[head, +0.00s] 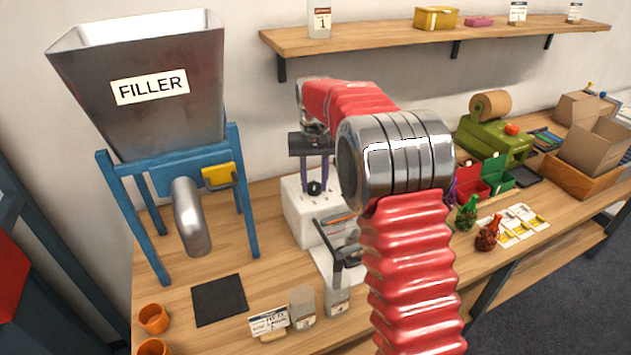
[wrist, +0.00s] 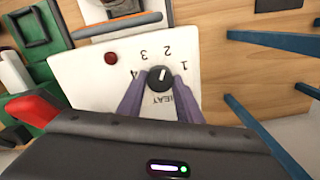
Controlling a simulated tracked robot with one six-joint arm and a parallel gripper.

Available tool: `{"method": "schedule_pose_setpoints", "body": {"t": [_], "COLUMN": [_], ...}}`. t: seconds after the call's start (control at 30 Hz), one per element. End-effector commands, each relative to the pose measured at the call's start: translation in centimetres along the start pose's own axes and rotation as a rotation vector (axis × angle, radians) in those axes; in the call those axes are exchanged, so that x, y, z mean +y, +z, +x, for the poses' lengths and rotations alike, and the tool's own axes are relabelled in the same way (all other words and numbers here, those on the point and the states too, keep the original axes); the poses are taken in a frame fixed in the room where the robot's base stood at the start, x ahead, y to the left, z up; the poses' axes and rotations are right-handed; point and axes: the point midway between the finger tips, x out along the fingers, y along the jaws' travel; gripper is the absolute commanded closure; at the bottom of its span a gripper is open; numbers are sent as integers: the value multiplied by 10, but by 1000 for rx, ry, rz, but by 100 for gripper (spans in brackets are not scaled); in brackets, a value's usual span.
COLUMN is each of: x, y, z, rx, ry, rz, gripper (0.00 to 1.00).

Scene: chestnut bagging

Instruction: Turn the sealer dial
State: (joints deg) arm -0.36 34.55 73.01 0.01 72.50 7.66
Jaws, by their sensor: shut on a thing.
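The sealer (head: 297,215) is a white box on the bench, in the middle of the head view and partly behind my red arm. Its black dial (wrist: 160,79) shows in the wrist view on a white panel marked HEAT with numbers 1 to 4. The dial's white pointer line is near upright in that picture, between 1 and 4. In the head view the dial (head: 314,188) sits between my fingers. My gripper (wrist: 160,88) has two purple fingers, one on each side of the dial, shut on it. A red button (wrist: 111,58) is on the same panel.
The steel filler (head: 150,115) on its blue stand (head: 240,195) is left of the sealer. A black mat (head: 219,299) and orange cups (head: 153,318) lie in front of it. Red and green bins (head: 495,180) are at the right. A shelf (head: 400,40) runs above.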

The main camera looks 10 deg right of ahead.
Motion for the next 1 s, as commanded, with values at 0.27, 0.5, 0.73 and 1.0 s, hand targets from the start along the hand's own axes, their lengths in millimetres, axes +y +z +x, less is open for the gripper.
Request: {"method": "schedule_pose_setpoints", "body": {"t": [0.27, 0.5, 0.73, 1.0], "x": [-1, -1, -1, -1], "y": [-2, -2, -1, 0], "z": [-2, -2, -1, -1], "rx": [7, 8, 4, 2], "ry": [-1, -1, -1, 0], "rz": [-21, -20, -19, -19], "gripper": [90, 65, 49, 49]}}
